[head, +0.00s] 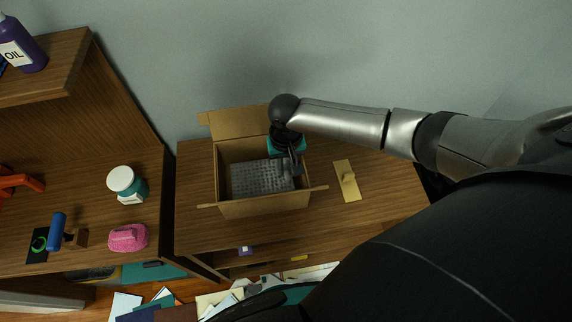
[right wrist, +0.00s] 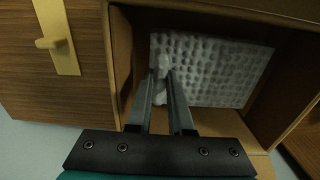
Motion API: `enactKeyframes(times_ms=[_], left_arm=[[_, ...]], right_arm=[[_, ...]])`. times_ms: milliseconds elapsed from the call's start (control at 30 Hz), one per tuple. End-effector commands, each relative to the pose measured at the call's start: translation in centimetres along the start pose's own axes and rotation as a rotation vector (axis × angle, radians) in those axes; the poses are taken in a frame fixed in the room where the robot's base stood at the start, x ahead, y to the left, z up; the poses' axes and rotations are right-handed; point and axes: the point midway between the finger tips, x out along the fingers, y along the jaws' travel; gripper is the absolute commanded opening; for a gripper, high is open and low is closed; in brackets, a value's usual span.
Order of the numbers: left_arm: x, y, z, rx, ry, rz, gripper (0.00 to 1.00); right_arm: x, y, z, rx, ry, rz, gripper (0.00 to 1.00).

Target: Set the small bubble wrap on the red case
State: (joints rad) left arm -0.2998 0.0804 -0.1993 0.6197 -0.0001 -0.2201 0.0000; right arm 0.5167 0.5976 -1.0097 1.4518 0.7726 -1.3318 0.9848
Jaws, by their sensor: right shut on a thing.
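The small bubble wrap (head: 262,178) is a grey dimpled sheet inside an open cardboard box (head: 265,209) on the wooden desk. It also shows in the right wrist view (right wrist: 215,68), pale and flat. My right gripper (head: 291,172) reaches down into the box at its right side. Its fingertips (right wrist: 165,75) are shut on the edge of the bubble wrap. I cannot tell whether the wrap is lifted off the box floor. No clearly red case shows; a pink-red object (head: 128,237) lies on the left shelf, and an orange-red item (head: 18,183) is at the left edge. My left gripper is not in view.
The box flaps stand open around the wrap. A tan plate with a knob (head: 346,181) lies on the desk right of the box. A purple oil bottle (head: 22,45) is higher up.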

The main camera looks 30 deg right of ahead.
Motion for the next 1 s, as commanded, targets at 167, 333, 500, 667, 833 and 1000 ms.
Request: enactKeyframes(times_ms=[167, 333, 500, 667, 833, 1000], left_arm=[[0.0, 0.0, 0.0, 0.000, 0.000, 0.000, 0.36], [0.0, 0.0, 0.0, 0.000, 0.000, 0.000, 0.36], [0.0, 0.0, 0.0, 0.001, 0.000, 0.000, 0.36], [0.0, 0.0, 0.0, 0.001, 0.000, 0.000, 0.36], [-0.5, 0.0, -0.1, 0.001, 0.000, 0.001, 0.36], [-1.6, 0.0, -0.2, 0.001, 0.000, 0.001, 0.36]], right_arm=[[0.0, 0.0, 0.0, 0.000, 0.000, -0.001, 0.27], [0.0, 0.0, 0.0, -0.001, 0.000, -0.001, 0.46], [0.0, 0.0, 0.0, -0.001, 0.000, 0.000, 0.54], [-0.1, 0.0, 0.0, -0.001, 0.000, 0.000, 0.54], [-1.6, 0.0, 0.0, -0.002, 0.000, -0.001, 0.54], [-5.3, 0.0, -0.1, -0.001, 0.003, -0.002, 0.54]])
